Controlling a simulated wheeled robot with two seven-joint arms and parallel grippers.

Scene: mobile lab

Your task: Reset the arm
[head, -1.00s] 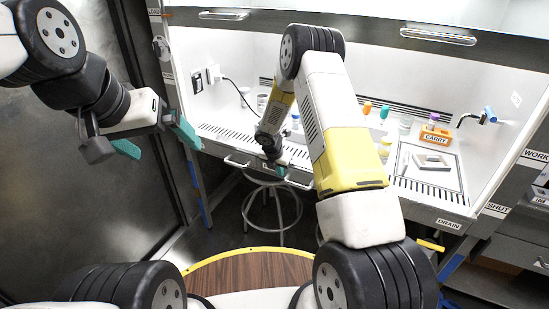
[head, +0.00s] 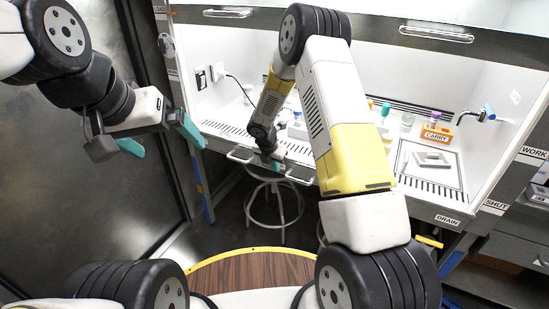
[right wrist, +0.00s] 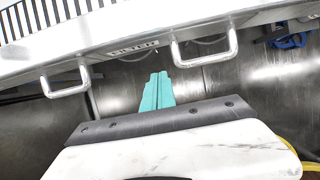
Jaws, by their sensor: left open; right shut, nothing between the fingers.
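My left gripper (head: 160,137) is at the left of the head view, with its two teal fingers apart and nothing between them. It is in front of the dark panel, left of the bench. My right arm (head: 330,95) reaches forward over the bench front and bends down. Its gripper (head: 283,168) is small in the head view, near the bench's front edge. In the right wrist view the right gripper's teal fingers (right wrist: 157,92) are together and empty, just below the bench edge between two handles.
The white bench (head: 225,133) has metal handles (right wrist: 205,50) along its front. An orange CARRY block (head: 437,132), a tray (head: 432,158) and small bottles stand on it. A stool (head: 274,205) stands below. A wooden round top (head: 250,270) is near my base.

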